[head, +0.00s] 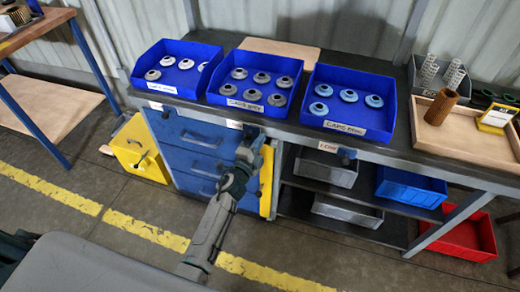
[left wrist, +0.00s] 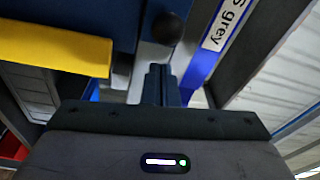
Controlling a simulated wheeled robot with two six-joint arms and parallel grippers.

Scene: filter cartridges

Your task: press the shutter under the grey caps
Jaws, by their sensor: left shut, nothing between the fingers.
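The blue bin labelled for grey caps (head: 243,104) stands on the bench and holds several grey caps (head: 262,77). A small label (head: 233,124) is on the bench edge below it. My left gripper (head: 258,139) is just below this bin, at the bench edge, and hides most of what is mounted there. In the left wrist view its fingers (left wrist: 162,85) are shut and empty. A round dark knob (left wrist: 167,28) on a grey plate lies just beyond the fingertips, beside the bin label (left wrist: 226,20). I cannot tell whether they touch.
Blue bins with other caps stand left (head: 178,87) and right (head: 349,125) of the grey caps bin. Blue drawers (head: 195,140) and a yellow panel (head: 266,180) are under the bench. A similar small fitting (head: 347,155) sits on the bench edge to the right.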

